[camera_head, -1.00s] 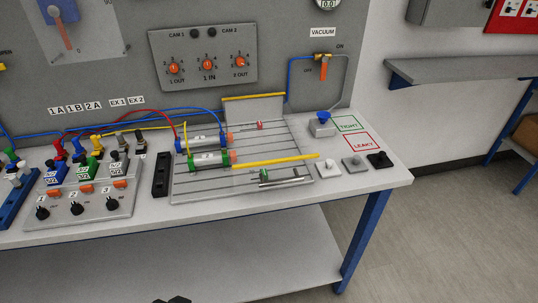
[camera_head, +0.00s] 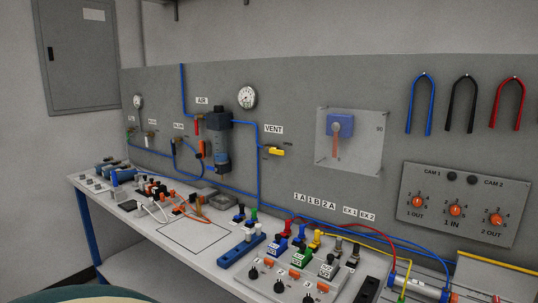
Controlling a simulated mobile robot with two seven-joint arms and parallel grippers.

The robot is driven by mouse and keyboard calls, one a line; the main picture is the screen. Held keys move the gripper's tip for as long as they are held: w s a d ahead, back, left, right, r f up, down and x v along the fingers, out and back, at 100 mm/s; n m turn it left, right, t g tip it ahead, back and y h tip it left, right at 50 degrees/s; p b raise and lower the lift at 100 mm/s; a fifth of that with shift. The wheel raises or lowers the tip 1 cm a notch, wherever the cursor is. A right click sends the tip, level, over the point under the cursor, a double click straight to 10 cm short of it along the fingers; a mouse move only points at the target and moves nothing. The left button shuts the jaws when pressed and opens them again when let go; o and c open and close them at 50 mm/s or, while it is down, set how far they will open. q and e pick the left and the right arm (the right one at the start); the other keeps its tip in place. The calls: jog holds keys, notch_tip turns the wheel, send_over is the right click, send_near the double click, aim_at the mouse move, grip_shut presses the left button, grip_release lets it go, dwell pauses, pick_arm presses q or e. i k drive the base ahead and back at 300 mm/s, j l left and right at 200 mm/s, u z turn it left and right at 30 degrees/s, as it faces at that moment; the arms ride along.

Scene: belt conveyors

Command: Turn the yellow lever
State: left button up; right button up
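The yellow lever (camera_head: 277,151) is on the upright grey panel, just below the VENT label (camera_head: 273,129). It lies roughly level, pointing right. A blue tube (camera_head: 258,180) runs down beside it on the left. Neither of my grippers shows in the head view, so nothing is seen touching the lever.
A blue filter unit (camera_head: 217,145), a gauge (camera_head: 247,96) and a clear cover plate (camera_head: 350,140) are near the lever. On the bench (camera_head: 150,222) below stand a blue block (camera_head: 242,250) and a grey box with coloured connectors (camera_head: 300,270).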

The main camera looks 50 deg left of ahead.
aim_at(267, 150)
jog(key=u, duration=1.55)
jog(key=i+j+z, duration=0.15)
jog(key=j+z, duration=0.15)
jog(key=j, duration=1)
jog(key=j+z, duration=0.3)
jog(key=j, duration=0.95)
